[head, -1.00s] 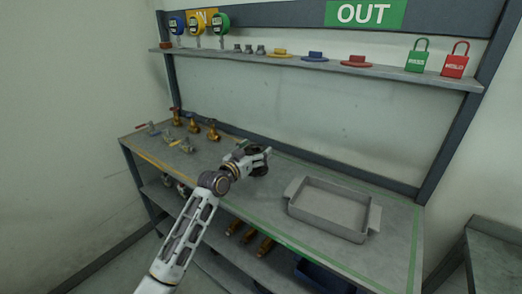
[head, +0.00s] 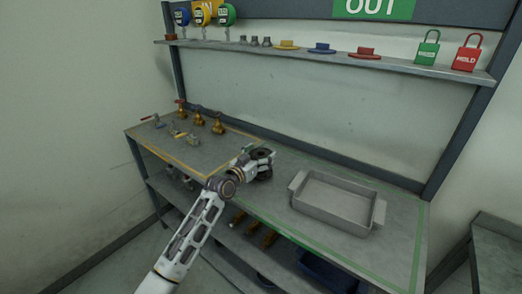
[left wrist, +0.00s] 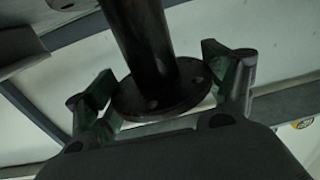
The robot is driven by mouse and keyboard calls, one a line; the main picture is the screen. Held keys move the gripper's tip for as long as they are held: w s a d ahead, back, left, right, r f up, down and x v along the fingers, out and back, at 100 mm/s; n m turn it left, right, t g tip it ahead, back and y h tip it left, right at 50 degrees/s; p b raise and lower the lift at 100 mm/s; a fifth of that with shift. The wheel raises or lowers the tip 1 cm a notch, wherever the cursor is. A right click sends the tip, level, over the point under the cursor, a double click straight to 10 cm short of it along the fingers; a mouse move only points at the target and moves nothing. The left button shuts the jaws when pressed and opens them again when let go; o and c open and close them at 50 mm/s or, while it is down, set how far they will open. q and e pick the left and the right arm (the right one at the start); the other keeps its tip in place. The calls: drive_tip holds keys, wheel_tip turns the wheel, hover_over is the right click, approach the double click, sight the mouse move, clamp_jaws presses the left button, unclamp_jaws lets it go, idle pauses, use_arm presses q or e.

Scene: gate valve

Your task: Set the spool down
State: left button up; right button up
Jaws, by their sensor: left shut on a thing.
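The spool (head: 261,154) is a dark flanged piece. In the head view it looks upright at the middle of the bench, partly hidden by my left gripper (head: 266,161). In the left wrist view the spool (left wrist: 147,45) shows as a dark pipe with a round, bolt-holed flange. My left gripper (left wrist: 161,88) has its fingers on both sides of that flange and is shut on the spool. I cannot tell whether the spool's lower end touches the bench (head: 225,158). My right gripper is not in view.
A grey tray (head: 337,222) stands to the right on the bench. Several brass valves (head: 218,124) stand at the left inside a yellow outline. A shelf (head: 390,70) above holds gauges, caps, and green (head: 427,53) and red (head: 467,58) padlock-shaped tags. Bare bench lies between gripper and tray.

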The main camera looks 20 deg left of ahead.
use_arm(q)
drive_tip(key=shift+f, duration=0.55)
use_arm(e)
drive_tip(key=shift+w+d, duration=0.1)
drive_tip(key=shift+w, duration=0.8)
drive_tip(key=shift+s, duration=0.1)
use_arm(q)
drive_tip(key=o, duration=1.5)
drive_tip(key=shift+f, duration=0.3)
drive_tip(key=o, duration=0.4)
drive_tip(key=shift+s, duration=0.1)
drive_tip(key=shift+r, duration=0.1)
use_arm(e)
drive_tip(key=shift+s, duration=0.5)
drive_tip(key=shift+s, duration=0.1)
